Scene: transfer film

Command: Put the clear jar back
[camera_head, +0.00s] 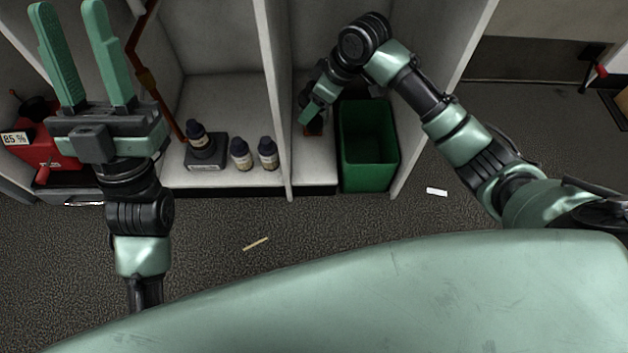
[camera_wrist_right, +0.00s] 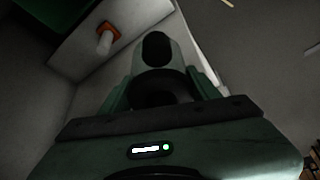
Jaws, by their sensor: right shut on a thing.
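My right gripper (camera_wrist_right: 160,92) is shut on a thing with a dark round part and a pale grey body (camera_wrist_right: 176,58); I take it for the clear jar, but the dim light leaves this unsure. In the head view my right gripper (camera_head: 316,104) reaches into the narrow bay left of the green bin, and the held thing is mostly hidden. A small orange piece (camera_head: 314,128) is on the bay floor below it; an orange piece with a white cylinder (camera_wrist_right: 105,40) shows in the right wrist view. My left gripper (camera_head: 68,10) is open, empty and raised at upper left.
A green bin (camera_head: 367,170) stands right of the bay, between white partitions. Left of the bay, dark-capped bottles (camera_head: 241,155) (camera_head: 267,155) stand on the shelf, another (camera_head: 197,135) on a grey block (camera_head: 206,156). A red machine (camera_head: 50,150) is far left. Scraps lie on the floor.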

